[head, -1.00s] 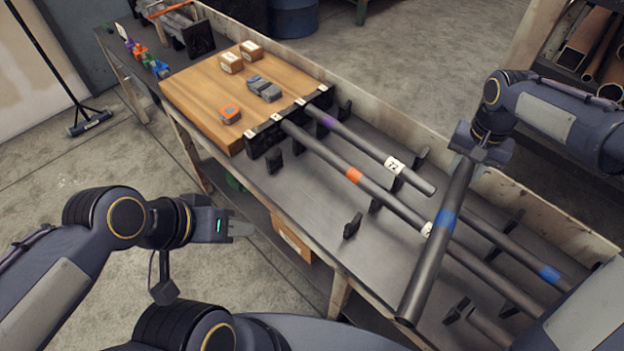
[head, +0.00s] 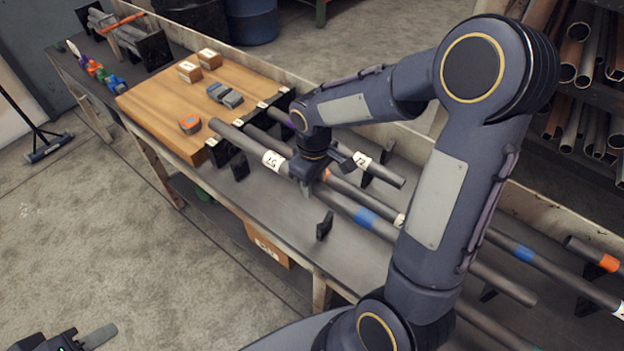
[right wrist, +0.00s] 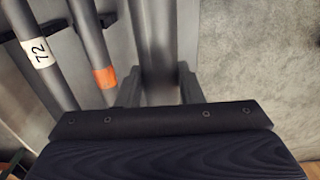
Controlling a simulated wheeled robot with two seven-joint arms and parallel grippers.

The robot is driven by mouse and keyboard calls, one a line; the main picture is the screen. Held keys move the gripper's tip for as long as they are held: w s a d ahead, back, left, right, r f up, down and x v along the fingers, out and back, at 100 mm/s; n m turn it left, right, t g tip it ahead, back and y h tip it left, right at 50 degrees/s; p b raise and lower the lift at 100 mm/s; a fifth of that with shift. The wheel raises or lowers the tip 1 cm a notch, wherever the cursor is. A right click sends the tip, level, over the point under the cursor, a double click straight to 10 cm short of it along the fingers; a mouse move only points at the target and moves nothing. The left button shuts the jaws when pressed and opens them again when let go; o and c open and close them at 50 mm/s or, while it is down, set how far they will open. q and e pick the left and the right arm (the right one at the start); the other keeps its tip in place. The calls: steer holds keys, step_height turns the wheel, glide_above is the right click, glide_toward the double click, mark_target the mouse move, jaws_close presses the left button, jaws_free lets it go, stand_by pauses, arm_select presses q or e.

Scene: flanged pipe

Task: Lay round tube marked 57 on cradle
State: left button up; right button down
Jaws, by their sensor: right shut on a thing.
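The grey round tube marked 57 (head: 246,144) has a white label and a blue band. It runs roughly parallel to the other tubes, its far end over the black cradle (head: 227,156) at the wooden board's edge. I cannot tell whether it touches the cradle or hovers just above. My right gripper (head: 307,190) is shut on the tube between label and band. In the right wrist view, the tube (right wrist: 157,40) passes between the fingers (right wrist: 158,92). My arm hides the tube's near end. My left gripper (head: 98,337) is partly in view at lower left, away from the bench.
A tube marked 72 (head: 388,174) and an orange-banded tube (head: 345,186) lie alongside. Black supports (head: 325,226) stand on the grey bench. A pipe rack stands at right.

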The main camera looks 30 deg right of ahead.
step_height(320, 180, down, 10)
steer(key=b, duration=0.7)
steer(key=shift+r+b, duration=0.25)
steer(key=shift+b, duration=0.1)
steer(key=shift+s, duration=0.1)
stand_by(0.4)
steer(key=shift+f+b, duration=0.45)
steer(key=shift+f, duration=0.15)
stand_by(0.3)
steer(key=c, duration=0.9)
jaws_free()
steer(key=shift+r+p, duration=0.35)
steer(key=shift+r, duration=3.6)
